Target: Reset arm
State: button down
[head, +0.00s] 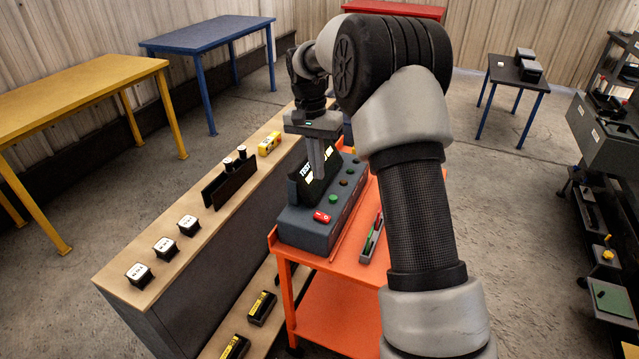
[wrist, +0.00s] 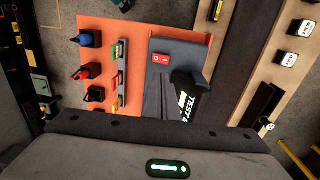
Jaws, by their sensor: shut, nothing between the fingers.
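My gripper (head: 318,165) is shut and empty. It points down over the grey test box (head: 301,231), in front of the box's dark screen marked "TEST" (head: 303,176). The box stands on an orange cart (head: 345,261) and has a red switch (head: 321,216) and a green button (head: 333,198) on top. In the wrist view the closed fingers (wrist: 163,100) reach over the box next to the red switch (wrist: 161,58). I cannot tell whether the fingertips touch the box. My arm hides part of the cart.
A wooden bench (head: 122,264) to the left bears several white-topped blocks (head: 165,248), a black rack (head: 229,184) and a yellow item (head: 269,143). A strip of coloured parts (head: 372,238) lies on the cart. Yellow (head: 70,88) and blue (head: 208,33) tables stand behind.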

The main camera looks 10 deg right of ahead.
jog(key=shift+r, duration=0.55)
jog(key=shift+r, duration=0.1)
jog(key=s+r+n+t, duration=0.3)
jog(key=s+r+n, duration=0.1)
jog(key=s+r, duration=1.1)
jog(key=s+a+n+t+p, duration=0.1)
jog(key=s+n+t, duration=0.2)
jog(key=s, duration=1.5)
jog(key=m+g+y+b, duration=0.3)
jog(key=m+g+b, duration=0.1)
jog(key=m+b, duration=0.25)
send_over(320, 214)
jog(key=s+d, duration=0.2)
jog(key=d, duration=0.1)
jog(key=s+d+f+x, duration=0.1)
jog(key=s+d+x, duration=0.15)
jog(key=x, duration=1.25)
jog(key=shift+m, duration=0.25)
jog(key=x, duration=1.3)
jog(key=shift+w+d+f, duration=0.15)
jog(key=shift+w+f, duration=0.2)
